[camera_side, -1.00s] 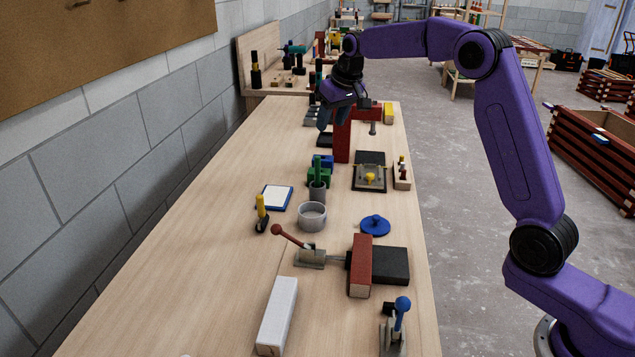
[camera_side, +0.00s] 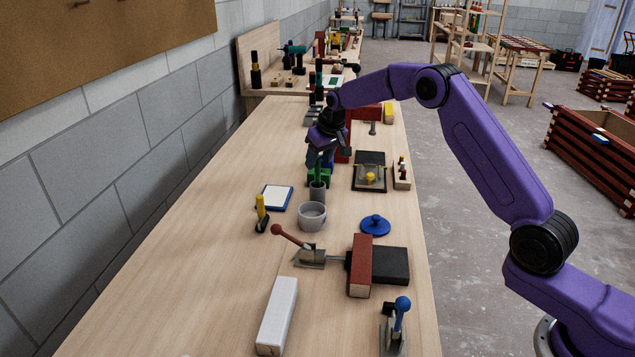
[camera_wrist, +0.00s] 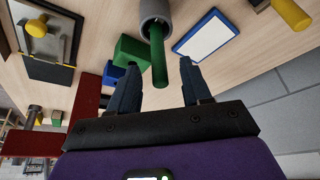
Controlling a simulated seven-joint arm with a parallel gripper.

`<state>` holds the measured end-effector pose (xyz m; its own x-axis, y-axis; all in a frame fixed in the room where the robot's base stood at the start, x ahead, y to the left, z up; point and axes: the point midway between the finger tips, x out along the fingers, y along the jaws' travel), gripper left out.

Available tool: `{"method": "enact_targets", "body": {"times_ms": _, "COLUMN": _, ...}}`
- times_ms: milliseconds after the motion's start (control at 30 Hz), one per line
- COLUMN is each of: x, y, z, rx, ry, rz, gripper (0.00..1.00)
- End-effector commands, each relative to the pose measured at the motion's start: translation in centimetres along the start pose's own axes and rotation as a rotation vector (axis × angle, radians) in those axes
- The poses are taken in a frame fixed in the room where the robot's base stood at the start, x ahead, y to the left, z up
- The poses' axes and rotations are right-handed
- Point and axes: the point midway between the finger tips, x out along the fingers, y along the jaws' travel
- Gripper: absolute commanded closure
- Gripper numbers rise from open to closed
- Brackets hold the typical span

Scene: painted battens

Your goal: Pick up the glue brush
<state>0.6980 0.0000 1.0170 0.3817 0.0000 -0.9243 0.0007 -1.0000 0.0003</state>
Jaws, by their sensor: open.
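A green handle (camera_side: 318,169) stands upright in a small grey cup (camera_side: 317,192) on the bench; I take it for the glue brush, its bristle end hidden in the cup. In the wrist view the green handle (camera_wrist: 158,58) rises from the grey cup (camera_wrist: 155,10). My gripper (camera_side: 321,158) is just above and behind it in the side view, pointing down. In the wrist view my gripper (camera_wrist: 159,67) is open, with the handle's upper end showing between the two fingers. Nothing is gripped, and I cannot tell whether a finger touches the handle.
Green and blue blocks (camera_side: 318,178) stand close behind the cup. A blue-framed white pad (camera_side: 276,197), a yellow-handled tool (camera_side: 262,213) and a grey ring-shaped pot (camera_side: 312,216) are nearby. A red block structure (camera_side: 366,113) is behind.

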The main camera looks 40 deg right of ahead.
Motion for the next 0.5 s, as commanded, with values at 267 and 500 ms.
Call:
{"method": "enact_targets", "body": {"times_ms": 267, "x": 2.2, "y": 0.0, "z": 0.0, "rx": 0.001, "ry": 0.001, "rz": 0.000, "gripper": 0.52}}
{"method": "enact_targets", "body": {"times_ms": 500, "x": 2.2, "y": 0.0, "z": 0.0, "rx": 0.001, "ry": 0.001, "rz": 0.000, "gripper": 0.65}}
